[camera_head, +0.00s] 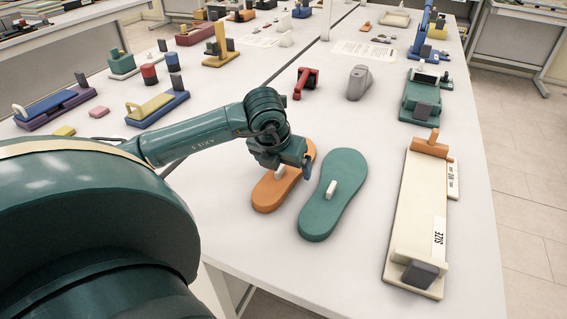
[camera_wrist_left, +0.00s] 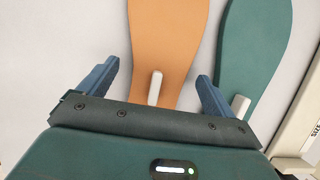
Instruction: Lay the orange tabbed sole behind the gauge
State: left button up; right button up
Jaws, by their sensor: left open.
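The orange sole (camera_head: 268,196) lies flat on the table, its far part partly hidden by my left gripper. Its upright white tab (camera_wrist_left: 155,88) shows in the left wrist view. My left gripper (camera_head: 292,172) is over the orange sole; it is open, with its blue fingers (camera_wrist_left: 158,72) on either side of the tab and nothing held. I cannot tell how far the fingertips are above the sole. The cream gauge (camera_head: 411,205), marked SIZE, with an orange block at its far end, lies farther right. My right gripper is not in view.
A teal sole (camera_head: 343,178) with a white tab lies close beside the orange one, towards the gauge. Beyond the gauge stands a green device (camera_head: 419,96). A red tool (camera_head: 306,83) and a grey object (camera_head: 358,83) stand farther back. Bare table (camera_head: 375,125) lies between.

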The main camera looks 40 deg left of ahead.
pick_arm(q)
jog(key=v, duration=1.1)
jog(key=shift+s+r, duration=0.2)
jog(key=shift+r, duration=0.05)
jog(key=shift+d, duration=0.15)
